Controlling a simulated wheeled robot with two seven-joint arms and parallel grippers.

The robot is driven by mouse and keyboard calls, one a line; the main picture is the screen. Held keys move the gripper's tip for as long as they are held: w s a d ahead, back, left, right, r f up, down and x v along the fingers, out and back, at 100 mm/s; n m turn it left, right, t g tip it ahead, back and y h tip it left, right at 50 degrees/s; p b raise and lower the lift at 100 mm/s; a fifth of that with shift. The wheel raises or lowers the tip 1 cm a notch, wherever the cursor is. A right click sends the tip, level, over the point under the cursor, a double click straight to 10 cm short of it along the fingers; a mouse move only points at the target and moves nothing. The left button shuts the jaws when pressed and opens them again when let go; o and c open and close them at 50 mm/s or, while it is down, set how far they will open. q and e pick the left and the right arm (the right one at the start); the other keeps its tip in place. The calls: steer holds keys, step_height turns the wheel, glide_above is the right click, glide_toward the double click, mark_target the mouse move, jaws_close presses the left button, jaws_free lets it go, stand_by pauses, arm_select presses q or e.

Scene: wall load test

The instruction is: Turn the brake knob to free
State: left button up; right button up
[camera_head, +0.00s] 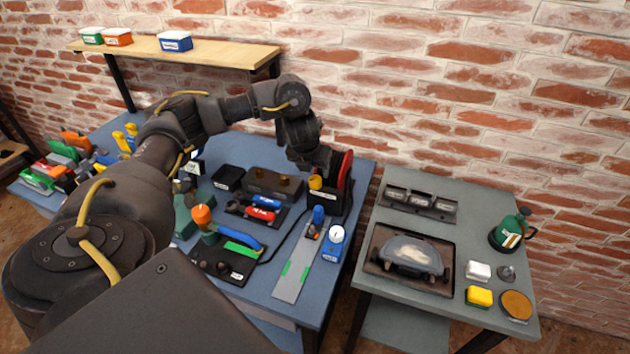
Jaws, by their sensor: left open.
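A yellow knob (315,183), likely the brake knob, stands on the black unit with a red disc (345,170) at the back right of the blue table. Its marking and setting are too small to read. My left arm comes in from the left and bends down over the table. My left gripper (322,170) is open, pointing down close above the knob, beside the red disc. Its fingertips are dark and partly lost against the black unit, so I cannot tell whether they touch the knob. My right gripper is not in view.
The blue table (345,262) also holds an orange-topped knob (202,215), a blue box with a white dial (333,240) and a grey strip with green marks (293,270). A grey table (400,318) stands at the right. A wooden shelf (200,55) is on the brick wall.

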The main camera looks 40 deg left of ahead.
mark_target(315, 179)
arm_select(q)
steer(key=x, duration=0.4)
steer(key=shift+a+f, duration=0.25)
steer(key=shift+f, duration=0.05)
steer(key=shift+w+f, duration=0.15)
steer(key=shift+f, duration=0.4)
steer(key=shift+w+f, duration=0.15)
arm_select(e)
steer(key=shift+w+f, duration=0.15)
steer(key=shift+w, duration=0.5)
arm_select(q)
steer(key=c, duration=1)
